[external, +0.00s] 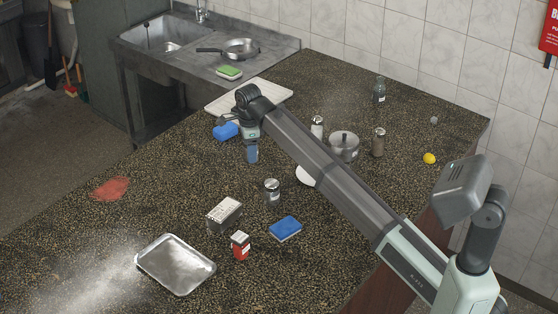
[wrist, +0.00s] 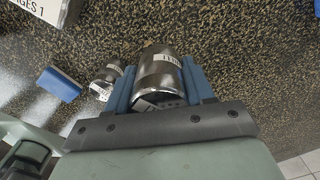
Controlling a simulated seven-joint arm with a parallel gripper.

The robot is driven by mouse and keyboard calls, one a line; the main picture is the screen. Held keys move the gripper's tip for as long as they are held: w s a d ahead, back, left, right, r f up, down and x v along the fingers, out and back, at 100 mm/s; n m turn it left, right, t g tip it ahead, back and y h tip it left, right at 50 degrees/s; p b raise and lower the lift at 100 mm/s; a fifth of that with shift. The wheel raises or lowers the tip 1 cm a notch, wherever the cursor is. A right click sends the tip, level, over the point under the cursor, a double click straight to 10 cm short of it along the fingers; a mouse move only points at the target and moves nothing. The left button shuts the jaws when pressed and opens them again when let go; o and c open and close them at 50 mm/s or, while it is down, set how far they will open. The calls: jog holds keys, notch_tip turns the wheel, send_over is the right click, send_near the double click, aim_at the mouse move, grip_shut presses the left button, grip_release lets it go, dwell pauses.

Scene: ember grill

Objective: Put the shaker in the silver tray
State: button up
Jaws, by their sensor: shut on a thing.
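My gripper (external: 252,155) is over the left part of the counter, fingers pointing down. In the wrist view its blue fingers (wrist: 162,88) are shut on a shaker (wrist: 160,72), a dark, shiny cylinder with a white label. The fingers mostly hide it in the external view, and I cannot tell whether it touches the counter. The silver tray (external: 175,265) lies empty at the front left, well apart from my gripper. A second shaker (external: 272,190) stands upright on the counter in front of my gripper; it also shows in the wrist view (wrist: 105,80).
A printed box (external: 223,213), a red tin (external: 240,246) and a blue sponge (external: 285,229) stand near the tray. A blue object (external: 226,131) lies beside my gripper. A pot (external: 343,146) and bottles are further right.

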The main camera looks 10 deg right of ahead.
jog(key=s+a+n, duration=0.3)
jog(key=s+a, duration=1.3)
jog(key=n, duration=0.5)
send_near(175, 266)
notch_tip(175, 266, down, 5)
jog(key=shift+f, duration=0.2)
jog(key=shift+f, duration=0.15)
jog(key=o, duration=1.1)
notch_tip(175, 266, up, 12)
jog(key=shift+r, duration=0.2)
